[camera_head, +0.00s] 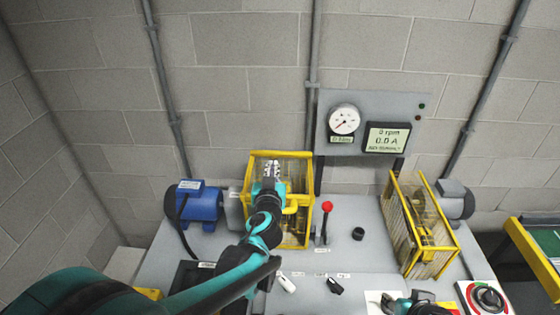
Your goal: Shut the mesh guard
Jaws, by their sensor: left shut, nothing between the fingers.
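A yellow-framed guard (307,186) with see-through panels stands on the grey bench at centre left, beside a blue motor. A second yellow-framed guard (410,222) with see-through panels stands at the right and looks tilted. I cannot tell which of the two has mesh, nor how far either is open. My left gripper (270,168) is shut and empty, over the left guard's frame in the picture. Its arm hides part of that guard, and I cannot tell whether it touches. My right gripper (400,302) shows only in part at the bottom edge, its fingers unclear.
The blue motor (200,205) is left of the left guard. A red-knobbed lever (325,220) stands between the guards, near a black knob (358,233). A gauge panel (408,103) is behind.

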